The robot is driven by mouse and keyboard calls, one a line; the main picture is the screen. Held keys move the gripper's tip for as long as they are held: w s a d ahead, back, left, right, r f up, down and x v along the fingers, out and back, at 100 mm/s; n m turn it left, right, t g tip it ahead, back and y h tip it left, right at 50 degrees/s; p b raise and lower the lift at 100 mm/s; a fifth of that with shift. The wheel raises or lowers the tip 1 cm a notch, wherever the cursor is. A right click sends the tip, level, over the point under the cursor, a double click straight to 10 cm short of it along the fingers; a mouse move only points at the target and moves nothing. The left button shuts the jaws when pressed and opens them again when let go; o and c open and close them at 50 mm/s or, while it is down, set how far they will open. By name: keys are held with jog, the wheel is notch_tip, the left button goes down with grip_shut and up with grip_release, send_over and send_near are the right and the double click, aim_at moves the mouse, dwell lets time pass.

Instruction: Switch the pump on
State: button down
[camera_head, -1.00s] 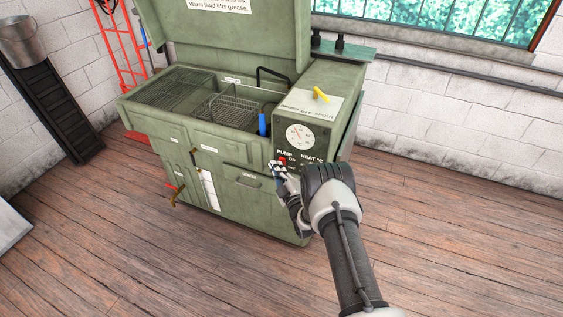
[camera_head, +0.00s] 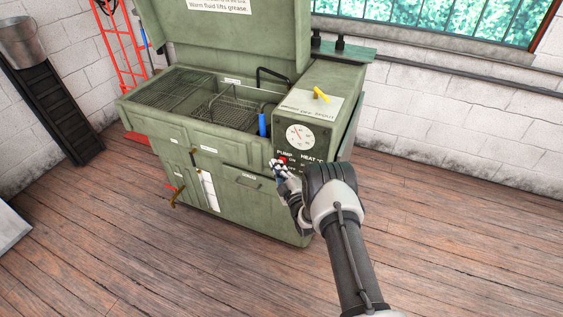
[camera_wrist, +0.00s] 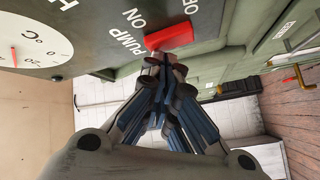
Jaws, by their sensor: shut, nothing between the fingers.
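The pump switch is a red rocker (camera_head: 283,160) under the word PUMP on the dark control panel of the green parts washer (camera_head: 236,221). In the wrist view the red switch (camera_wrist: 169,36) stands beside the words PUMP and ON, with OFF farther right. My gripper (camera_head: 277,167) is shut and empty, with its fingertips right at the switch. In the wrist view the closed fingertips (camera_wrist: 165,58) lie just below the red switch. I cannot tell whether they touch it. Which way the rocker is tipped is not clear.
A round dial (camera_head: 300,136) is above the switch, and a yellow lever (camera_head: 321,95) is on top of the housing. The open basin holds a wire basket (camera_head: 227,111) and a blue-handled tool (camera_head: 262,125). The wooden floor (camera_head: 460,230) to the right is clear.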

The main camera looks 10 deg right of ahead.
jog(key=shift+w+d, duration=0.1)
jog(key=shift+w, duration=0.05)
dwell(0.4)
jog(key=shift+s+a+f, duration=0.25)
jog(key=shift+s+a, duration=0.3)
jog(key=shift+s, duration=0.2)
jog(key=s+a, duration=0.1)
jog(key=s, duration=0.1)
jog(key=s+a+f+p, duration=0.1)
jog(key=s, duration=0.1)
jog(key=shift+a+f, duration=0.1)
jog(key=shift+a, duration=0.3)
